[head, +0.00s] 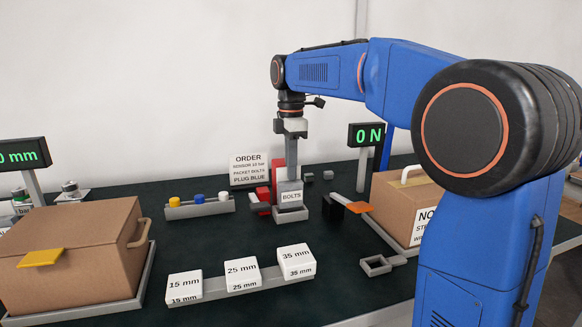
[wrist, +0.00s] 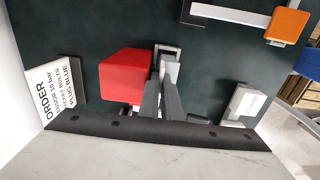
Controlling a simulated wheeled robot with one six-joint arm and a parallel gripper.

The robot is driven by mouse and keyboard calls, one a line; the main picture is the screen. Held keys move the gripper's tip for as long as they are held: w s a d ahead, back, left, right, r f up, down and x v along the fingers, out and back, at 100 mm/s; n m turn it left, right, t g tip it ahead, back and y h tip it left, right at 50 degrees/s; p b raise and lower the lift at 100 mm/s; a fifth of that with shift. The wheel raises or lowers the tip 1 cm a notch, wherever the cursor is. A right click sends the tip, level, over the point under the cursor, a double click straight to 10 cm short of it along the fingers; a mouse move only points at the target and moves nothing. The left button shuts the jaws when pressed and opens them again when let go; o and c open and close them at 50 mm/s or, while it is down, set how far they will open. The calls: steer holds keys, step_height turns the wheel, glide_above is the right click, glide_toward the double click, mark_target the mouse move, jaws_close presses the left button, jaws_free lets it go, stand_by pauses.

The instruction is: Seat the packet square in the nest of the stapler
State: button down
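The packet (head: 291,198), grey with a white label reading BOLTS, stands upright below my gripper (head: 291,180). My gripper's two fingers (wrist: 161,85) are close together and shut on the packet's upper part. The packet is at a shallow grey nest (head: 291,215) in front of the stapler. I cannot tell whether its bottom touches the nest floor or sits square. The red stapler (head: 263,194) stands just left of and behind the packet, and its red body (wrist: 124,76) is left of the fingers in the wrist view. The fingers hide much of the packet there.
An orange lever (head: 356,207) on a black block is close right of the nest. A rail with caps (head: 200,209) is left. White gauge blocks (head: 241,270) stand in front. Cardboard boxes stand left (head: 75,250) and right (head: 395,205). The order sign (head: 249,168) stands behind.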

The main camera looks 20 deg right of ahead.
steer(key=shift+f, duration=0.3)
steer(key=c, duration=1.9)
jaws_free()
steer(key=shift+r, duration=0.1)
step_height(320, 180, up, 17)
steer(key=shift+r, duration=0.2)
steer(key=shift+s, duration=0.2)
